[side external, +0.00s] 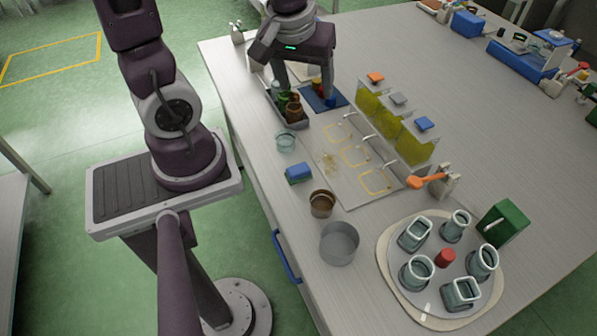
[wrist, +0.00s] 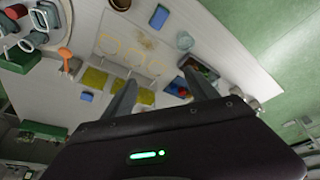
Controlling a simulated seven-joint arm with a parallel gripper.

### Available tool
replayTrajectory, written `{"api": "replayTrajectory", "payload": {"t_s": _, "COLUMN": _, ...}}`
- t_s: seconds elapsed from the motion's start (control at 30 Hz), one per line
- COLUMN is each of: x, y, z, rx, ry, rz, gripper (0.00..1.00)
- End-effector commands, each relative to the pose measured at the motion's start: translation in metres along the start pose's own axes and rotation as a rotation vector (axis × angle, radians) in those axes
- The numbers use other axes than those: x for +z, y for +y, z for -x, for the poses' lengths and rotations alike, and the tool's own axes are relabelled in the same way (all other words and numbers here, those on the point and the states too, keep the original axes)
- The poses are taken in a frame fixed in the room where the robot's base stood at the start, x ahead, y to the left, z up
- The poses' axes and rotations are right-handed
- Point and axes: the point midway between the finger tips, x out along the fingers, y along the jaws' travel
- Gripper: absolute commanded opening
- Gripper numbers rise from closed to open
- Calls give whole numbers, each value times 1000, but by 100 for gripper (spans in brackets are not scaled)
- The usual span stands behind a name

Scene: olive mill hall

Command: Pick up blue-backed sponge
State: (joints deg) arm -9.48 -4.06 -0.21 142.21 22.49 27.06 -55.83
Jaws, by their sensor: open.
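The blue-backed sponge (side external: 298,173) lies on the table near its left edge, blue side up, between a glass beaker and a brown pot. It also shows in the wrist view (wrist: 159,17) near the top edge. My gripper (side external: 306,92) is open and empty, with its fingers pointing down above the blue mat, well beyond the sponge. In the wrist view my gripper (wrist: 162,88) shows two spread fingers with nothing between them.
A tray of dark bottles (side external: 289,108) and the glass beaker (side external: 286,142) stand between my gripper and the sponge. The brown pot (side external: 322,203) and a metal bowl (side external: 339,243) stand nearer. Yellow-filled containers (side external: 368,103) line the right of a pale board (side external: 335,185).

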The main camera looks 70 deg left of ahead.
Motion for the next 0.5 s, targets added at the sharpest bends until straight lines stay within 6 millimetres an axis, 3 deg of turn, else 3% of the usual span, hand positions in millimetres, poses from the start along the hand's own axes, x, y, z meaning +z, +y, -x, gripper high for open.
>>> {"api": "replayTrajectory", "payload": {"t_s": 0.03, "x": 0, "y": -5, "z": -34, "rx": -46, "ry": -47, "rz": 118, "gripper": 67}}
{"api": "replayTrajectory", "payload": {"t_s": 0.1, "x": 6, "y": -10, "z": -76, "rx": -81, "ry": -102, "rz": 298, "gripper": 67}}
{"api": "replayTrajectory", "payload": {"t_s": 0.2, "x": 27, "y": -16, "z": -123, "rx": -117, "ry": -191, "rz": 517, "gripper": 67}}
{"api": "replayTrajectory", "payload": {"t_s": 0.3, "x": 48, "y": -20, "z": -150, "rx": -142, "ry": -266, "rz": 669, "gripper": 67}}
{"api": "replayTrajectory", "payload": {"t_s": 0.5, "x": 67, "y": -20, "z": -176, "rx": -160, "ry": -312, "rz": 757, "gripper": 67}}
